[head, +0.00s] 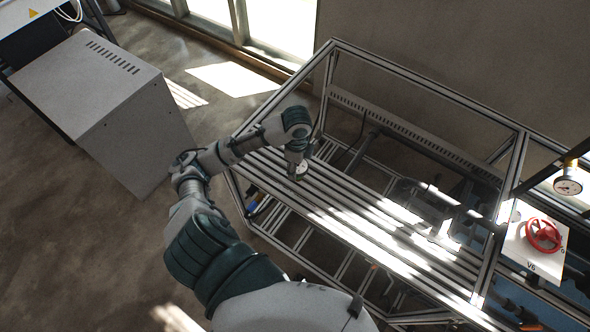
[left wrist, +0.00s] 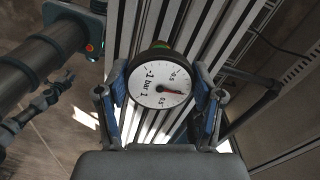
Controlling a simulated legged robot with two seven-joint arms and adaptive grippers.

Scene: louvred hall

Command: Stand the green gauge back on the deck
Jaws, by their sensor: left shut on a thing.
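The gauge (left wrist: 160,88) has a round white dial with a dark rim, and a little green shows behind its upper edge. In the left wrist view the dial faces the camera between the two fingers of my left gripper (left wrist: 160,76), which is shut on it. In the head view the gauge (head: 302,168) is small, at the tip of my left gripper (head: 299,170), over the far left part of the slatted metal deck (head: 345,205). I cannot tell whether its base touches the slats. My right gripper is not in view.
A metal frame (head: 425,88) rises around the deck's back and sides. At the right are a red handwheel (head: 543,235) on a white V6 panel and another gauge (head: 568,186). A grey cabinet (head: 110,110) stands on the left. The deck's middle is bare, with bright sun patches.

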